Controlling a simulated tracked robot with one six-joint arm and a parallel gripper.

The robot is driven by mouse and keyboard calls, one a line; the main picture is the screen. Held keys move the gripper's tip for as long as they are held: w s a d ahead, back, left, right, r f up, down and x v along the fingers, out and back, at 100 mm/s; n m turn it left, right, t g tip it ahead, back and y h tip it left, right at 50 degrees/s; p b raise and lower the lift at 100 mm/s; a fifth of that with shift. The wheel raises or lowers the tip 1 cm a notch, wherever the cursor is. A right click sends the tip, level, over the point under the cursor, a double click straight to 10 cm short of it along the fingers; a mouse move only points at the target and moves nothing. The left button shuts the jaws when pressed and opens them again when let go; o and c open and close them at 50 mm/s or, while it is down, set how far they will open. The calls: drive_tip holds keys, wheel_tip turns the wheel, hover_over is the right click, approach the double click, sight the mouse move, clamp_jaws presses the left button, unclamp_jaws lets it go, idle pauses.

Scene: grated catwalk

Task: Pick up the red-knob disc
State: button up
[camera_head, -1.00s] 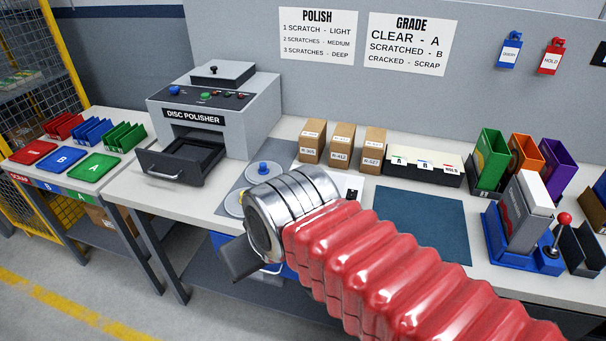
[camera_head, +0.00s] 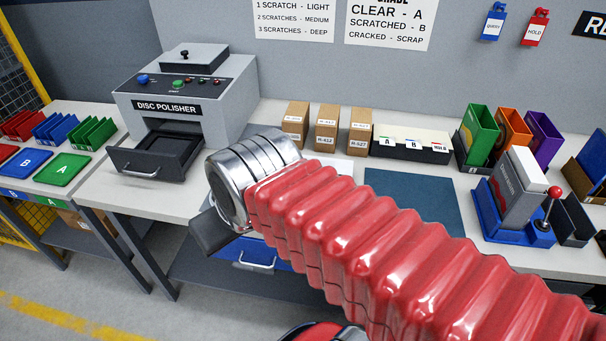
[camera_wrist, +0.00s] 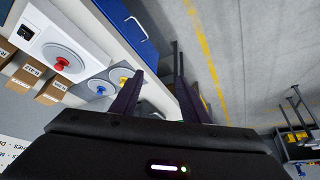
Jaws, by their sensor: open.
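The red-knob disc (camera_wrist: 62,63) shows in the wrist view at the left, a grey disc with a red knob on a white surface. In the head view my arm hides it. My gripper (camera_wrist: 158,65) is open and empty, and its two dark fingers point past the bench edge over the floor. The disc is to the left of the fingers and apart from them. In the head view only a dark part of my gripper (camera_head: 210,232) shows, in front of the bench edge.
A blue-knob disc (camera_wrist: 100,88) and a yellow-knob disc (camera_wrist: 122,80) lie between the red-knob disc and my fingers. Brown boxes (camera_head: 326,129) stand behind my arm. The disc polisher (camera_head: 188,95) has its drawer (camera_head: 157,157) out. A blue drawer (camera_head: 256,254) is under the bench.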

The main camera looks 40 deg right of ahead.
drive_tip(key=w+d+r+m+g, duration=0.1)
drive_tip(key=w+d, duration=0.3)
drive_tip(key=d, duration=0.3)
drive_tip(key=w+d+r, duration=0.1)
drive_tip(key=w+d, duration=0.3)
drive_tip(key=d, duration=0.3)
drive_tip(key=w+d+f, duration=0.1)
drive_tip(key=w+d, duration=0.1)
drive_tip(key=d, duration=1.4)
drive_tip(key=shift+f+m+h, duration=0.15)
drive_tip(key=shift+m+h, duration=0.15)
drive_tip(key=shift+w, duration=0.1)
drive_tip(key=x, duration=0.8)
drive_tip(key=shift+f, duration=0.3)
